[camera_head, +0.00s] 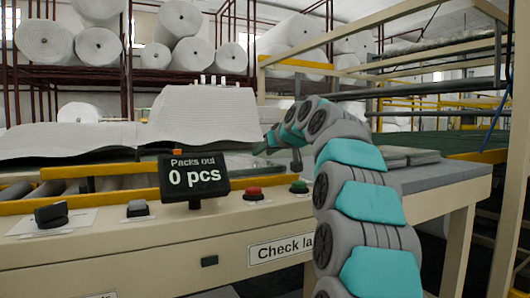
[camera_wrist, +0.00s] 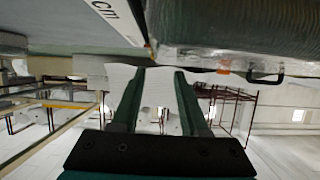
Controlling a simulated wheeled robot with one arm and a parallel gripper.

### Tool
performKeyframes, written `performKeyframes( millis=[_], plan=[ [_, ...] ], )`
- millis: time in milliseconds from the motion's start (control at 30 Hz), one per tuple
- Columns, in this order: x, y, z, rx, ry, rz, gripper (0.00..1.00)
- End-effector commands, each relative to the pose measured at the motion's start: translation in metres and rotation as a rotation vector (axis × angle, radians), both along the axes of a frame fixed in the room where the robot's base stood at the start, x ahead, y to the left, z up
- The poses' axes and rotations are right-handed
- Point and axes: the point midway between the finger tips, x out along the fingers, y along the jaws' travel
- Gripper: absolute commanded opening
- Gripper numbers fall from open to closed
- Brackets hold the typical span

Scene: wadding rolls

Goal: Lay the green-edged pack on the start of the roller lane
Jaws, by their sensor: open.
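My gripper (camera_head: 268,143) is at the end of my teal and grey arm, above the back of the bench, small in the head view. In the wrist view, my gripper (camera_wrist: 164,71) has its two dark green fingers apart with nothing between them. A dark green and grey wrapped shape (camera_wrist: 220,40) lies close by at the top of that view; I cannot tell whether it is the green-edged pack. Flat grey-green packs (camera_head: 412,156) lie on the grey top right of my arm, partly hidden by it. Rollers (camera_head: 15,191) show behind a yellow rail at the left.
White wadding (camera_head: 200,113) is draped behind. Rolls stand on racks at the back. A yellow-railed frame stands right.

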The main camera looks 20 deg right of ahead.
Motion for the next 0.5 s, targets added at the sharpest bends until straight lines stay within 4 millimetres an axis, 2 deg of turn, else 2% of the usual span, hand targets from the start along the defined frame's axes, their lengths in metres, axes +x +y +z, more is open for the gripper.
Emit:
performKeyframes(
  millis=[267,433,500],
  plan=[
    [0.000,0.000,0.003,0.000,0.000,0.000,0.44],
    [0.000,0.000,0.016,-0.001,0.001,-0.001,0.44],
    [-0.008,0.000,0.016,0.000,-0.001,0.000,0.44]
  ],
)
